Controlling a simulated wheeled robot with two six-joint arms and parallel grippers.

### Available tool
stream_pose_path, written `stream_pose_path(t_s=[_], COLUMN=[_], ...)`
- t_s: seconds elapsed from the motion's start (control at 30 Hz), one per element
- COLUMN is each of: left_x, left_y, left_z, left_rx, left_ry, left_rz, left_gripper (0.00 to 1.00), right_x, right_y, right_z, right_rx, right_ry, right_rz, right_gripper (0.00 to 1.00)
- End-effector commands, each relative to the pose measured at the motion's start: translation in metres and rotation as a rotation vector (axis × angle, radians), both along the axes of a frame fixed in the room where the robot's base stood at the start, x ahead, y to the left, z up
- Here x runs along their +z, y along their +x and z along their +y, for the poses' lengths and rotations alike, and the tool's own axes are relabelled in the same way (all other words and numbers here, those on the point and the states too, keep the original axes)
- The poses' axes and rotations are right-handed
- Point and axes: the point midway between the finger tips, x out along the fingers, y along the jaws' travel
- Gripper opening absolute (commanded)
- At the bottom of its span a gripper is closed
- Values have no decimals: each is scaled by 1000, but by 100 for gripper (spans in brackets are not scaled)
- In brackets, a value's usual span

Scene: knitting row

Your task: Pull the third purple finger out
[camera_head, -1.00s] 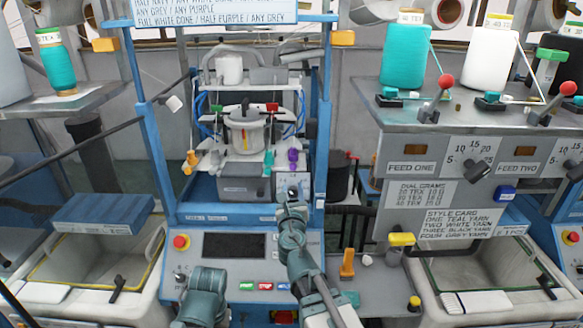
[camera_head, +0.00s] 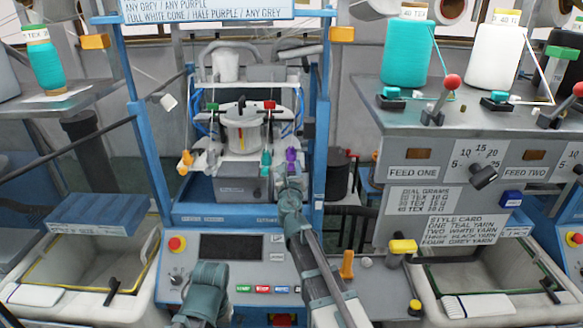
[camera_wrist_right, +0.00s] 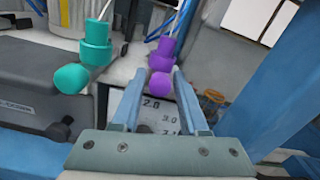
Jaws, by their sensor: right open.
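The purple finger (camera_head: 291,157) hangs at the right end of the row on the knitting machine's front. In the right wrist view, the purple finger (camera_wrist_right: 160,62) has stacked sections and a round lower end. My right gripper (camera_head: 288,172) is just below it in the head view. In the wrist view, my right gripper (camera_wrist_right: 158,76) is open, and the round end shows between its two fingertips. I cannot tell whether they touch it. My left arm shows at the bottom of the head view, but its gripper does not.
A teal finger (camera_head: 266,162) hangs close to the left of the purple one. White (camera_head: 211,157) and orange (camera_head: 185,160) fingers are farther left. The machine's blue upright post (camera_head: 321,130) stands close on the right. A control panel (camera_head: 232,246) lies below.

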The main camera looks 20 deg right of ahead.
Motion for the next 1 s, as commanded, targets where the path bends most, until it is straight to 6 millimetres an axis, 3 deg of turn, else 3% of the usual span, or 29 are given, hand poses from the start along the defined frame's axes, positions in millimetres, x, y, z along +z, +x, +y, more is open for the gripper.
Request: stream_pose_path(t_s=[0.1,0.33,1.0], left_x=[0,0,0], left_y=[0,0,0], left_z=[0,0,0], left_rx=[0,0,0], left_ry=[0,0,0], left_rz=[0,0,0], left_gripper=[43,43,43], right_x=[0,0,0], right_y=[-1,-1,-1], right_z=[0,0,0], right_rx=[0,0,-1], right_ry=[0,0,-1], right_rz=[0,0,0], right_gripper=[41,0,0])
